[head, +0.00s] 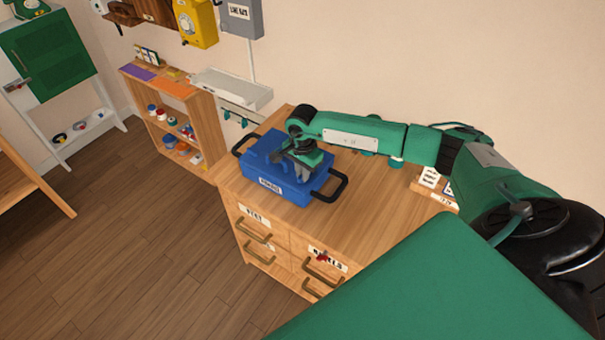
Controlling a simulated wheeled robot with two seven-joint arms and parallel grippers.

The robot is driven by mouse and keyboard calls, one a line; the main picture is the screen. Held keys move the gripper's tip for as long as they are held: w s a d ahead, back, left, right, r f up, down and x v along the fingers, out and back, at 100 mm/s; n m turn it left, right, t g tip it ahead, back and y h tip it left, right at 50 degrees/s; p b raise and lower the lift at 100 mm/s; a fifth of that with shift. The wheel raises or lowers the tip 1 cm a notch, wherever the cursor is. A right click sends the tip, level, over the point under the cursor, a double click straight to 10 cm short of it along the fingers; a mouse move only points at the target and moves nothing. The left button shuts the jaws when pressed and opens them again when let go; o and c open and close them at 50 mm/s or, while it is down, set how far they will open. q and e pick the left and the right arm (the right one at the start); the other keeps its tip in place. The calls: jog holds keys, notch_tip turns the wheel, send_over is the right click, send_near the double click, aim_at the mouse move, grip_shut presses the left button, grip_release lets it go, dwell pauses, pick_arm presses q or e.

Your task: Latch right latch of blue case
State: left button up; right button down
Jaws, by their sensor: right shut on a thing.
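The blue case (262,165) lies closed on top of the wooden drawer cabinet (363,207). It has a white label on its front and a black handle at each end. My right gripper (302,176) points down over the right part of the case and touches or nearly touches it. Its fingers are shut on a small part there, which looks like the right latch. The gripper and wrist hide most of that latch, so its position cannot be told. My left gripper is not in view.
A wooden shelf (204,108) with small jars stands left of the cabinet. A wall tray with hooks (231,88) is behind the case. A card holder (431,181) sits at the cabinet's right. The cabinet top in front of my forearm is clear.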

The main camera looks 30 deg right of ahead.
jog(key=m+b, duration=0.4)
jog(key=m, duration=0.1)
jog(key=shift+f, duration=0.15)
jog(key=m+b, duration=0.3)
jog(key=m, duration=0.2)
jog(key=shift+m+b, duration=0.35)
jog(key=shift+m, duration=0.05)
jog(key=m+b, duration=0.1)
jog(key=m, duration=0.2)
jog(key=shift+b, duration=0.3)
jog(key=shift+m+b, duration=0.45)
jog(key=shift+m, duration=0.85)
jog(key=shift+r, duration=0.2)
jog(key=c, duration=1.5)
grip_release()
